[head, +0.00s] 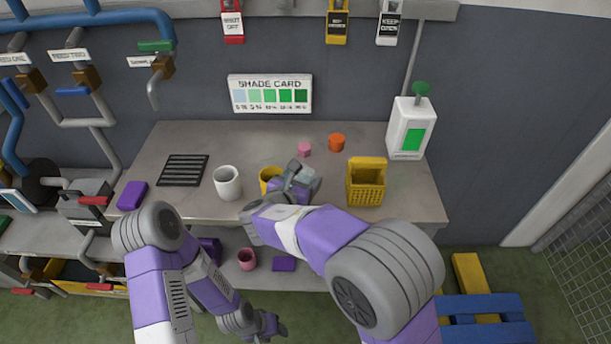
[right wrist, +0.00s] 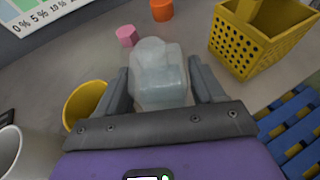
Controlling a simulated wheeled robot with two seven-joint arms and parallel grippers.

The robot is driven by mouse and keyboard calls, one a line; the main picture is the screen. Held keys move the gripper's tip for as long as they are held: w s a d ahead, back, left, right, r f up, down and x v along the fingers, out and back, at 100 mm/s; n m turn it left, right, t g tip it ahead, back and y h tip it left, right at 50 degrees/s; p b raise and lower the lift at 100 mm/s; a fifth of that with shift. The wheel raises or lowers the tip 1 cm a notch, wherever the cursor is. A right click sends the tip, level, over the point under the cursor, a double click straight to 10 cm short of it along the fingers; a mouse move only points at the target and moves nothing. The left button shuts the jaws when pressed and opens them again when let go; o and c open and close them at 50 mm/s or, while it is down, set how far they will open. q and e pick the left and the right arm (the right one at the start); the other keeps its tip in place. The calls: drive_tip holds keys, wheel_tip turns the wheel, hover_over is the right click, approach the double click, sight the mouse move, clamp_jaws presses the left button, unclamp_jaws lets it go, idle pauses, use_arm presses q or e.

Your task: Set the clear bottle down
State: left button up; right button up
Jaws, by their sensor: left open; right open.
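The clear bottle (head: 308,175) is on the grey worktop (head: 330,140), near the yellow basket. In the right wrist view the pale, see-through bottle (right wrist: 158,75) lies between the two fingers of my right gripper (right wrist: 165,82), with a narrow gap on each side. My right gripper (head: 298,174) is open around it. The bottle's base is hard to see, so I cannot tell exactly how it rests. My left gripper (head: 271,324) is open and empty, low in front of the worktop, away from the bottle.
A yellow cup (head: 268,176) and a white mug (head: 228,182) stand left of my right gripper. The yellow basket (head: 366,186) stands close on the right. A pink block (head: 305,149) and an orange cup (head: 337,142) are behind.

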drive_tip(key=p+v, duration=0.2)
drive_tip(key=v, duration=0.8)
